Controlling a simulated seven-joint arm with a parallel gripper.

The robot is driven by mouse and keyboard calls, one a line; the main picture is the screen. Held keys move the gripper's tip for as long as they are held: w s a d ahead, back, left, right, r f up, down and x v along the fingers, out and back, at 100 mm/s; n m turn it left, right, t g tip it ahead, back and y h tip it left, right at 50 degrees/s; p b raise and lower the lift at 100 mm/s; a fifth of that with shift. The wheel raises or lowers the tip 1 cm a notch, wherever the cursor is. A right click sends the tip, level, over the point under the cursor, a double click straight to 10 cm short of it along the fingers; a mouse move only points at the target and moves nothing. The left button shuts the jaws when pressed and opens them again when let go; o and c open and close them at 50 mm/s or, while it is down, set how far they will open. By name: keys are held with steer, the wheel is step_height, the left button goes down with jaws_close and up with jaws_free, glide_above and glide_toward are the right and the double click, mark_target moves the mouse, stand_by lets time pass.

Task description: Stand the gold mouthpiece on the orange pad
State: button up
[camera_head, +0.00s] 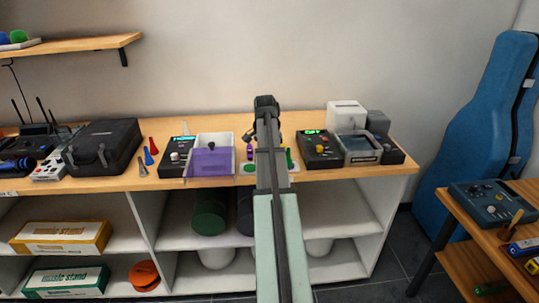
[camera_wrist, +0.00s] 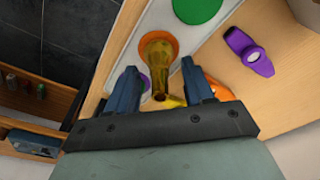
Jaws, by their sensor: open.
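In the wrist view the gold mouthpiece (camera_wrist: 157,67) appears upright, its wide end over the orange pad (camera_wrist: 174,42) and its narrow end towards the camera. The orange pad shows as a rim around the wide end. My gripper (camera_wrist: 159,68) is open, with one finger on each side of the mouthpiece and visible gaps between. Whether the wide end rests fully on the pad is hard to tell. In the head view my arm hides the mouthpiece and the orange pad.
The white board (camera_wrist: 213,44) also bears a green pad (camera_wrist: 196,8) and a purple spot partly behind a finger. A purple kazoo (camera_wrist: 248,52) lies beside it on the wood. A purple-fronted box (camera_head: 211,163) and a device (camera_head: 318,150) flank my arm.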

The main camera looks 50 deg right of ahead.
step_height(320, 180, up, 12)
steer(key=a, duration=0.1)
steer(key=shift+a, duration=0.25)
steer(key=shift+w, duration=0.1)
stand_by(0.4)
